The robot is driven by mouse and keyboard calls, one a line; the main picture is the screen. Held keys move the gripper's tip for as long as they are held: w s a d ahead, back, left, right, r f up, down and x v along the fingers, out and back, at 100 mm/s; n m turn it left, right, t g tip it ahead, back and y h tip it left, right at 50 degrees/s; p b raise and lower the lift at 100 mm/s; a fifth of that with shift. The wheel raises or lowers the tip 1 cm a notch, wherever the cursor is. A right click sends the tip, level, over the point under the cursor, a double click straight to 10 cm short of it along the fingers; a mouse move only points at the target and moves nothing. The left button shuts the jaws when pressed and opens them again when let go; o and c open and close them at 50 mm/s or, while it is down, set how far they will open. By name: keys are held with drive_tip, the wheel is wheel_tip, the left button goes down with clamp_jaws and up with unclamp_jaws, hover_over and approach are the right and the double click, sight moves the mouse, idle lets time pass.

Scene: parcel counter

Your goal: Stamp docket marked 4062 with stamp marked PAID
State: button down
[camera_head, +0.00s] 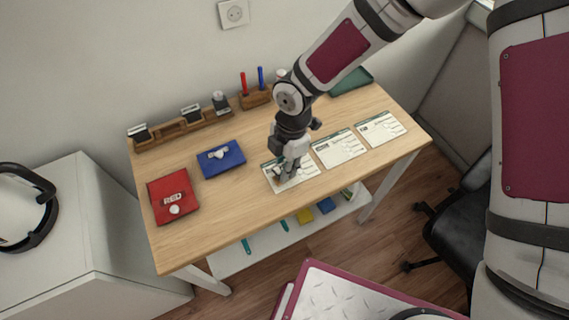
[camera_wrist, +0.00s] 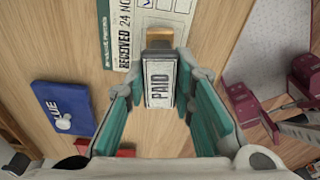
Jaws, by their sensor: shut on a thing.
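My gripper (camera_head: 287,170) is over the leftmost docket (camera_head: 308,172) in the head view. In the wrist view my gripper (camera_wrist: 160,88) is shut on the stamp marked PAID (camera_wrist: 158,84), its label facing the camera between the teal fingers. The leftmost docket also shows at the top of the wrist view (camera_wrist: 122,14), with large black "RECEIVED 24 NO…" lettering. Whether the stamp touches the paper cannot be told. A middle docket (camera_head: 340,149) and a right docket (camera_head: 381,128) lie beside it. Their numbers are too small to read.
A red ink pad box (camera_head: 173,197) and a blue one (camera_head: 221,158) lie to the left on the wooden table (camera_head: 225,220). A stamp rack (camera_head: 175,130), a pen holder (camera_head: 256,98) and a green tray (camera_head: 351,82) line the back. The front left is clear.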

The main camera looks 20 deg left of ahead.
drive_tip(key=shift+f, duration=0.35)
idle(0.6)
drive_tip(key=shift+r+p, duration=1)
drive_tip(key=shift+r, duration=2.05)
